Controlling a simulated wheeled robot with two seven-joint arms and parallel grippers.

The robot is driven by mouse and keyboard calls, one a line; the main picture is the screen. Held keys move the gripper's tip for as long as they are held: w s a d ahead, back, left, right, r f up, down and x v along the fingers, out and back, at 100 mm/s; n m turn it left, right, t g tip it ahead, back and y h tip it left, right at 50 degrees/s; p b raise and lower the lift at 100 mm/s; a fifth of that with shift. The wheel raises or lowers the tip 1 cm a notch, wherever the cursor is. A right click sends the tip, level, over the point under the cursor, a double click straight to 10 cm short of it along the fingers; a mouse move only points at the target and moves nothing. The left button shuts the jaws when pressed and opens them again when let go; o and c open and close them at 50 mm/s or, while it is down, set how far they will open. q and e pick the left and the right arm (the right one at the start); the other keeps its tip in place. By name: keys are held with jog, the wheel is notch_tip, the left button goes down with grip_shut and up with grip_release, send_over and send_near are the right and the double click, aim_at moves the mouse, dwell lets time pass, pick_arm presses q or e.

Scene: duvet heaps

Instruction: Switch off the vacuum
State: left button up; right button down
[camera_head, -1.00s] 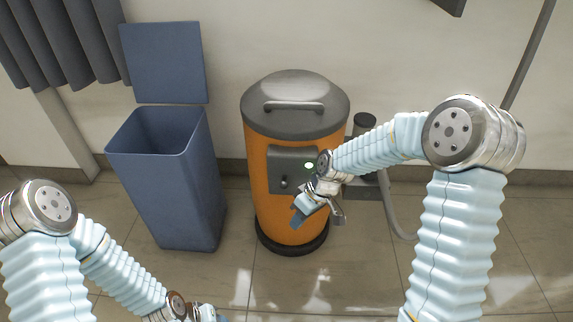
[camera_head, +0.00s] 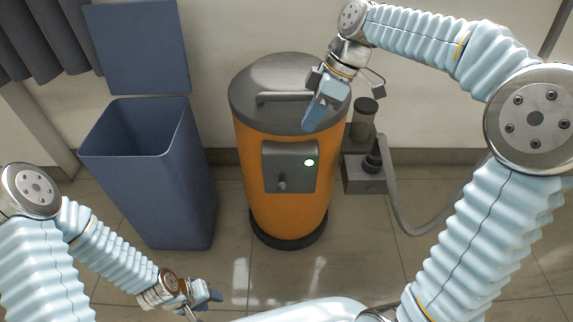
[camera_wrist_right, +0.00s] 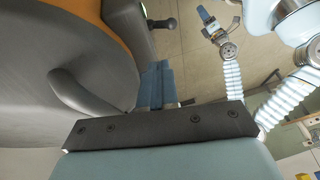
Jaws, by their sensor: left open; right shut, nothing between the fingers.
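The vacuum (camera_head: 285,215) is an orange drum with a grey lid and a lid handle (camera_head: 283,97). It stands upright against the wall. Its grey front panel (camera_head: 290,153) carries a lit green light (camera_head: 309,162) and a small knob or lever (camera_head: 282,183). My right gripper (camera_head: 315,115) is shut and empty, over the right part of the lid and above the panel. My left gripper (camera_head: 213,296) is open and empty, low and left of the vacuum.
A blue bin (camera_head: 150,185) with its lid raised stands left of the vacuum. A grey unit (camera_head: 365,175) and a hose (camera_head: 400,215) are at its right. The wall is close behind. The tiled floor (camera_head: 265,275) in front is bare.

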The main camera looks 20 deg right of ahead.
jog(key=shift+f, duration=0.1)
jog(key=b, duration=0.2)
send_near(282, 180)
jog(key=x, duration=0.5)
jog(key=shift+w+a, duration=0.1)
jog(key=shift+w, duration=0.15)
jog(key=shift+s+a+f, duration=0.2)
jog(key=shift+f, duration=0.4)
